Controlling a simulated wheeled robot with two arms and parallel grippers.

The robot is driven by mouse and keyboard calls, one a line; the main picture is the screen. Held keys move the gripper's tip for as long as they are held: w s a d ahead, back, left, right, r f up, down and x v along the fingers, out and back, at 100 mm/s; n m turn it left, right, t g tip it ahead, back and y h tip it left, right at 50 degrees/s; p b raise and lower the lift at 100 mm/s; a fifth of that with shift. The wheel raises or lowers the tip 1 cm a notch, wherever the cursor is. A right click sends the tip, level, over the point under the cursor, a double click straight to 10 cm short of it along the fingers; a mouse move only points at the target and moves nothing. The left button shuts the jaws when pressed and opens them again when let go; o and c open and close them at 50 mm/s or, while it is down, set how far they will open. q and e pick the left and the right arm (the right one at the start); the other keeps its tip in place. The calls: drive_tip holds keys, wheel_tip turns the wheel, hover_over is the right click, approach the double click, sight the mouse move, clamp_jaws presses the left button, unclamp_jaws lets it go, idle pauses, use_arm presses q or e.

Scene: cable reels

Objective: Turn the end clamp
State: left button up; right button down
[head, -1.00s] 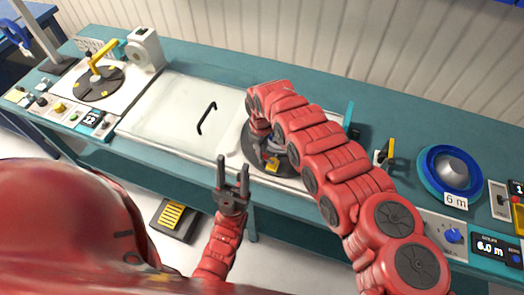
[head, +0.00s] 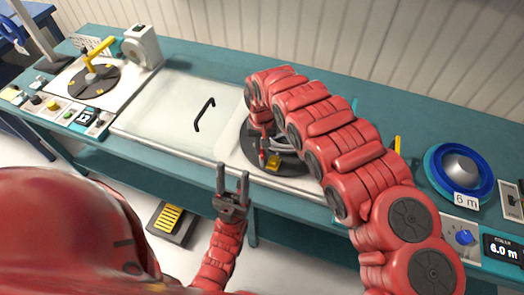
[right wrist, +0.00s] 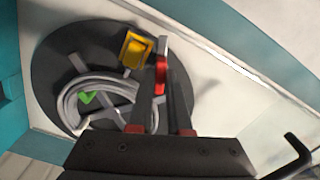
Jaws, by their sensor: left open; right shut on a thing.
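The end clamp shows in the right wrist view as a yellow block (right wrist: 137,49) beside a red lever (right wrist: 160,76) with a pale grey end. It sits near the rim of a dark round reel plate (right wrist: 45,75). My right gripper (right wrist: 164,88) is shut on the red lever, its fingers reaching over the plate. In the head view the yellow block (head: 273,163) shows at the plate's front, and my right arm hides much of the plate. My left gripper (head: 232,178) is open and empty, in front of the bench edge.
A grey cable coil (right wrist: 72,97) lies on the plate, with a green mark on it. A clear cover with a black handle (head: 204,114) is left of the plate. Another dark disc with a yellow crank (head: 96,58) is farther left.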

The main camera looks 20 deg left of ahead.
drive_tip(key=shift+w+f+m+b, duration=0.1)
drive_tip(key=shift+f+m+b, duration=0.05)
drive_tip(key=shift+m+b, duration=1)
drive_tip(key=shift+r+m+b, duration=0.2)
drive_tip(key=shift+m+b, duration=0.6)
drive_tip(key=shift+m, duration=0.15)
drive_tip(key=c, duration=0.9)
unclamp_jaws()
drive_tip(key=shift+o, duration=0.2)
